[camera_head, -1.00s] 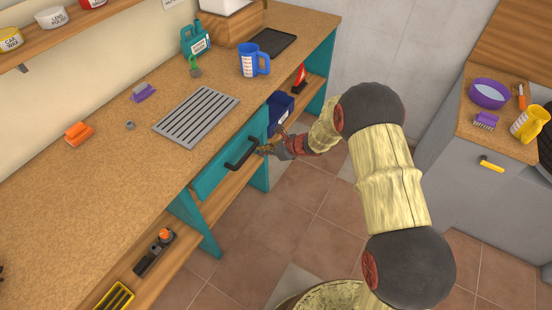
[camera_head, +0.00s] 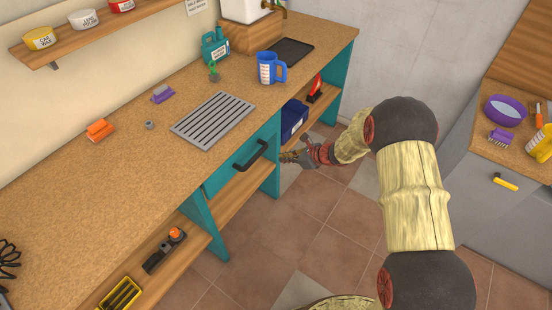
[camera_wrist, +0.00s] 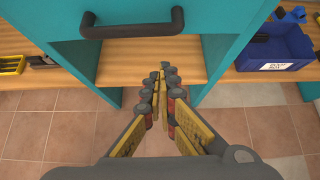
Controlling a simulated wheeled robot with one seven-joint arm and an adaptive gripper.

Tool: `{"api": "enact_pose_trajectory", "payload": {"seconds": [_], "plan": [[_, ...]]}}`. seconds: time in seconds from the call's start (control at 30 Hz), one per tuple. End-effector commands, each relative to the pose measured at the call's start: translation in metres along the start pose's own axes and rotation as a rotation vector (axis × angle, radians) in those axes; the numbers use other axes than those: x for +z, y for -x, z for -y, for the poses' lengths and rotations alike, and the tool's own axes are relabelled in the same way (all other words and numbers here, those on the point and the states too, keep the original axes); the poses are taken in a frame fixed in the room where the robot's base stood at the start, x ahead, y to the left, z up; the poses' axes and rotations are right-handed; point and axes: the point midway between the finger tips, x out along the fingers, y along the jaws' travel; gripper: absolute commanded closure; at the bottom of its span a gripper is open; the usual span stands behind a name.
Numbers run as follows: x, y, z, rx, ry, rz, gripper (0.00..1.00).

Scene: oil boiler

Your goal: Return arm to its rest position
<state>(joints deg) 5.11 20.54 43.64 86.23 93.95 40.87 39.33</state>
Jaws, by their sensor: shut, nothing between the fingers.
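My gripper (camera_head: 290,157) is shut and empty, in the open air just right of the teal drawer (camera_head: 238,168) under the workbench. In the wrist view my gripper (camera_wrist: 164,78) points toward the wooden lower shelf (camera_wrist: 150,75), with its fingertips together. The drawer's black handle (camera_head: 251,155) is apart from the fingers; in the wrist view the handle (camera_wrist: 133,28) lies above and left of them. The drawer looks closed. My arm reaches out from the lower right, bent at the elbow.
The workbench top (camera_head: 110,190) carries a metal grate (camera_head: 213,120), a blue measuring jug (camera_head: 271,69) and brushes. A blue bin (camera_head: 294,118) stands on the lower shelf close to my gripper. A grey cabinet (camera_head: 480,195) stands at right. The tiled floor (camera_head: 310,225) between is clear.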

Motion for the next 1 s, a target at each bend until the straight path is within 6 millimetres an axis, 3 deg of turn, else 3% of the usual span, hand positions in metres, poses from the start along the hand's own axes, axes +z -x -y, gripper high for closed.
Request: {"api": "enact_pose_trajectory", "payload": {"seconds": [0.1,0.3,0.77,0.9,1.0], "plan": [[0.001,0.028,-0.001,0.0,-0.004,-0.002,1.0],[-0.001,0.055,-0.001,0.001,-0.004,-0.003,1.0],[-0.002,0.064,-0.003,0.007,0.045,-0.001,1.0],[-0.027,0.066,-0.041,0.118,0.237,-0.049,1.0],[-0.04,0.084,-0.077,0.231,0.423,-0.087,1.0]]}}
